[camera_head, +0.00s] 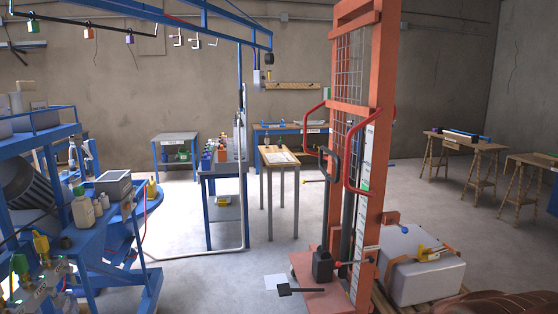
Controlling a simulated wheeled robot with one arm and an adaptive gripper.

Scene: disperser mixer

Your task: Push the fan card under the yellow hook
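I cannot pick out the fan card for certain. A flat white sheet (276,282) lies on the floor beside the orange lift's base.
An orange lift mast (367,150) stands right of centre, close to a white block (424,268) with yellow straps. A blue bench with bottles and valves (85,212) fills the left. Tables (278,158) stand further back. Open floor (190,230) lies between.

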